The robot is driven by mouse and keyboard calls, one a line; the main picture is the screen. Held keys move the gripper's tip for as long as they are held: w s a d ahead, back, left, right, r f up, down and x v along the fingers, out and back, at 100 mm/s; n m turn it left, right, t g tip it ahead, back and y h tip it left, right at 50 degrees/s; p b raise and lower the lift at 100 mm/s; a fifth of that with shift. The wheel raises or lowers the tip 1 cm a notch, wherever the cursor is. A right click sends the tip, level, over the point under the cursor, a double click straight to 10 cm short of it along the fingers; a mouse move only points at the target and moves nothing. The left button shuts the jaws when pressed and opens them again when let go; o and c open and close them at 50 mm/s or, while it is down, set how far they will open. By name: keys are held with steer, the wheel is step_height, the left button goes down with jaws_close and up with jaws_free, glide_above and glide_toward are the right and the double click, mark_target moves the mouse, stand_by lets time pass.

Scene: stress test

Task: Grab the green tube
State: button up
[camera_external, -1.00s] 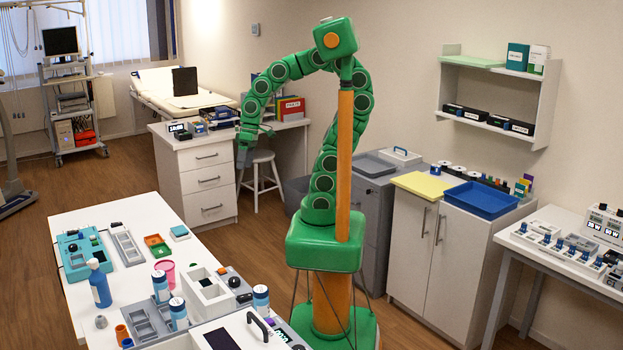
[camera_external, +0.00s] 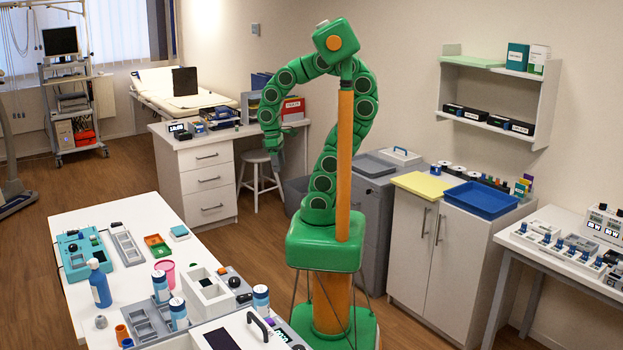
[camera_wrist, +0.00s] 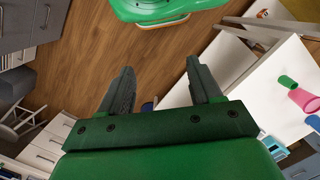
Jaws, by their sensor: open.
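A small green tube (camera_wrist: 288,82) shows at the right side of the wrist view, on the white table (camera_wrist: 262,93) beside a pink cup (camera_wrist: 303,100). I cannot make the tube out for certain in the external view, where the pink cup (camera_external: 166,270) stands on the white table (camera_external: 130,207). My gripper (camera_wrist: 160,64) is open, with nothing between its fingers. In the external view my gripper (camera_external: 277,160) hangs pointing down, high up and well away from the table, in front of the back desk.
A blue bottle (camera_external: 99,284), a teal case (camera_external: 78,253) and grey trays crowd the white table. A white stool (camera_external: 259,166) and a drawer desk (camera_external: 207,180) stand behind my arm. Cabinets (camera_external: 435,245) with a blue tray (camera_external: 480,200) are at right. Open floor lies between.

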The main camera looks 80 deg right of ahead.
steer(key=w+a+f+m+g+y, duration=0.1)
steer(key=w+a+f+m+y, duration=0.35)
steer(key=a, duration=0.85)
steer(key=w+a+f+m+g+y, duration=0.1)
steer(key=w+a+f+y, duration=0.3)
steer(key=w+a+y, duration=0.55)
steer(key=w+a+f+m+t, duration=0.1)
steer(key=w+a+f+m, duration=0.1)
steer(key=a+f+m, duration=0.1)
steer(key=w+a+f+m, duration=0.2)
steer(key=f+m, duration=0.2)
steer(key=f, duration=0.2)
steer(key=w+a+f+m+t, duration=0.1)
steer(key=w+a+f+m, duration=0.2)
steer(key=f, duration=0.1)
steer(key=shift+a+f+m+t, duration=0.25)
steer(key=shift+a+m+t, duration=0.05)
steer(key=shift+a+m, duration=0.05)
steer(key=shift+f+m, duration=0.3)
steer(key=shift+f, duration=0.2)
steer(key=shift+h, duration=0.3)
steer(key=shift+w+r+x, duration=0.1)
steer(key=shift+w+x, duration=0.05)
steer(key=shift+x, duration=1.8)
steer(key=shift+w+r+x, duration=0.1)
steer(key=shift+w+x, duration=0.05)
steer(key=shift+x, duration=1.8)
steer(key=shift+a, duration=0.1)
steer(key=c, duration=1.1)
